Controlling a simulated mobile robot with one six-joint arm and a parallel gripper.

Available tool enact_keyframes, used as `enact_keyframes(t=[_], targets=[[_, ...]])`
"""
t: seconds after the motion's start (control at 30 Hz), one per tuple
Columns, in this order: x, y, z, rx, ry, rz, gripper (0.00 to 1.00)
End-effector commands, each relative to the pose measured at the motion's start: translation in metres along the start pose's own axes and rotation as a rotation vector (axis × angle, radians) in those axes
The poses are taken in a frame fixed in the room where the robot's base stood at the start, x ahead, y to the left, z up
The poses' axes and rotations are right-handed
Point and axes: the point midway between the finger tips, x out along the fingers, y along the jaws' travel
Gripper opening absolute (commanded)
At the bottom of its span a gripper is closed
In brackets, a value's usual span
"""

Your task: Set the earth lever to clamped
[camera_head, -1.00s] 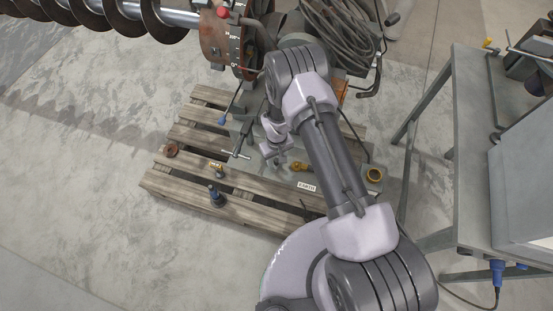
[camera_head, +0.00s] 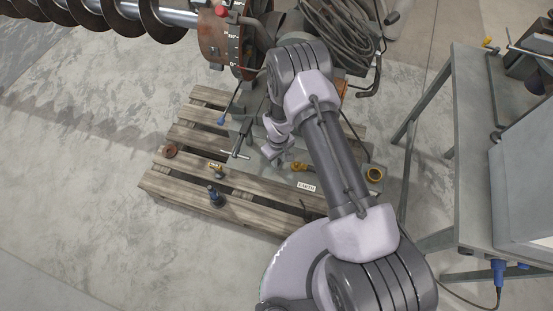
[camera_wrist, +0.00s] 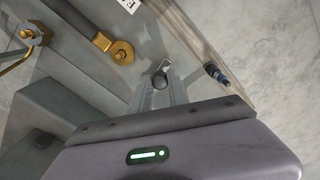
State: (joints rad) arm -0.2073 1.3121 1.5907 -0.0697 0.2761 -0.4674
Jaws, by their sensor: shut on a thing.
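My gripper (camera_wrist: 164,88) is low over the pallet-mounted grey base plate, beside the EARTH label (camera_head: 306,187). The lever's shaft and pivot are hidden behind the fingers and palm. A brass lug (camera_wrist: 122,52) on a dark cable lies on the plate, ahead and left of the fingers. In the head view my gripper (camera_head: 276,158) is mostly covered by my wrist.
A T-handle (camera_head: 236,154) stands left of my gripper. A grey bench (camera_head: 470,150) is at right.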

Motion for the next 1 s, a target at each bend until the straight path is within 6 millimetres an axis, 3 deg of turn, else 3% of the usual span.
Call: enact_keyframes(t=[1.0], targets=[[0.001,0.031,0.009,-0.948,0.001,0.002,0.0]])
